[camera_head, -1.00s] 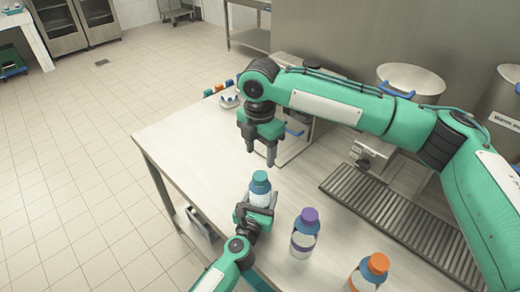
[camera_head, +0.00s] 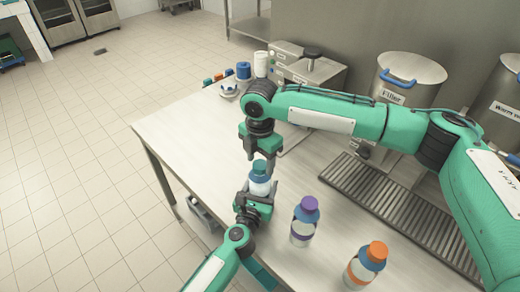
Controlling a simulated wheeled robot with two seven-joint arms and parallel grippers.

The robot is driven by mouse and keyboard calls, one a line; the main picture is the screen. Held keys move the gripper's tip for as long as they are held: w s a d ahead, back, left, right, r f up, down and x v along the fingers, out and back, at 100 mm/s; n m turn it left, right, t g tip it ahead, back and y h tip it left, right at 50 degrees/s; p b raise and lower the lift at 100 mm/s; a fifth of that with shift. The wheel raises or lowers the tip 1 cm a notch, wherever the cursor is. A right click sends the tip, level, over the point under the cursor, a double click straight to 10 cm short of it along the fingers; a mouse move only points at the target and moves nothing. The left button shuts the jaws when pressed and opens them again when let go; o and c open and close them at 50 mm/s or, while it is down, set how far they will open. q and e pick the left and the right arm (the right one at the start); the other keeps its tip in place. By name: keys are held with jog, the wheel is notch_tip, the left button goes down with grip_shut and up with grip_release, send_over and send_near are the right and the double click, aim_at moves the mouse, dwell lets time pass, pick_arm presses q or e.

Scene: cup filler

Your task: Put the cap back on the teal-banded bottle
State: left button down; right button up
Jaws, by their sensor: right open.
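The teal-banded bottle (camera_head: 259,187) stands upright near the table's front left, with a blue shoulder. Its teal cap (camera_head: 260,168) appears to sit on top; I cannot tell whether it is fully seated. My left gripper (camera_head: 254,202) is shut around the bottle's body from the near side and hides its lower part. My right gripper (camera_head: 261,158) points down just above the cap, open, its fingertips close to the cap's top. I cannot tell whether they touch the cap.
A purple-capped bottle (camera_head: 304,226) and an orange-capped bottle (camera_head: 364,267) stand to the right. A drain grate (camera_head: 405,217) and a filler pot (camera_head: 408,80) lie behind them. Small items and a machine (camera_head: 310,68) stand at the back. The table's left part (camera_head: 185,130) is clear.

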jog(key=shift+f, duration=0.35)
jog(key=c, duration=1)
jog(key=m, duration=0.5)
jog(key=shift+c, duration=0.2)
jog(key=o, duration=1.1)
jog(key=shift+r, duration=2.3)
